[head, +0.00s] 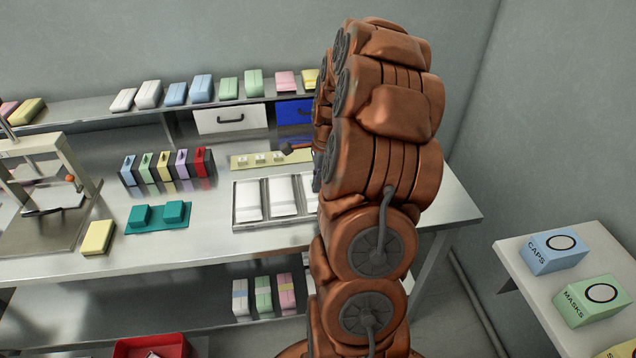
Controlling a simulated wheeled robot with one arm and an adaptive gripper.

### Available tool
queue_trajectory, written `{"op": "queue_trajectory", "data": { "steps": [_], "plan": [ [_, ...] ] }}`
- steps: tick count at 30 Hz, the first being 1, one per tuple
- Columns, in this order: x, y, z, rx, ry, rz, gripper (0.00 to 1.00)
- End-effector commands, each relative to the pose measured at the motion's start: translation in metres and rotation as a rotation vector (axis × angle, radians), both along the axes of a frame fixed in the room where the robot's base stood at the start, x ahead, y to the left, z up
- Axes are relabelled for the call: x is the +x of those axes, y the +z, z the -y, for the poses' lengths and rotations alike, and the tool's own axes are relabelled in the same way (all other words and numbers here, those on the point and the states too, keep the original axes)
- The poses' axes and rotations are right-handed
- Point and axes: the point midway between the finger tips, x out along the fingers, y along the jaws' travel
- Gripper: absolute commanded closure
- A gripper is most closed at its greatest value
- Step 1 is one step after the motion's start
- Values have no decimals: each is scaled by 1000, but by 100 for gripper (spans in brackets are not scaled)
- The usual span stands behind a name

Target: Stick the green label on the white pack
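White packs lie side by side in a grey metal tray (234,214) on the bench: a left one (249,199), a middle one (283,195) and a right one (307,190) partly behind my arm. Which one is meant, I cannot tell. No loose green label is clearly visible; a green block with a dark top (148,172) stands in a row of coloured blocks. My gripper is mostly hidden behind my arm. A small dark part (287,149) beside the arm, over the pale yellow strip, may belong to it. Its fingers and any held thing cannot be made out.
The pale yellow strip (240,162) carries small white pieces behind the tray. Teal blocks on a teal mat (155,229) and a yellow pack (98,237) lie left. A metal frame (75,150) stands far left. Coloured packs line the back shelf (100,113). Boxes occupy the right side table (520,268).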

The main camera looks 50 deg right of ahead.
Motion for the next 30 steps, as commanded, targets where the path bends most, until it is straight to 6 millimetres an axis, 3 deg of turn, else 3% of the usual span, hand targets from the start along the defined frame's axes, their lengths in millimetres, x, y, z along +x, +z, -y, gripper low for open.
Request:
{"op": "queue_trajectory", "data": {
  "steps": [10,20,30],
  "plan": [
    [0,-1,0,1,0,-2,100],
    [0,-1,0,1,0,-1,65],
    [0,1,0,0,0,0,65]
  ]
}}
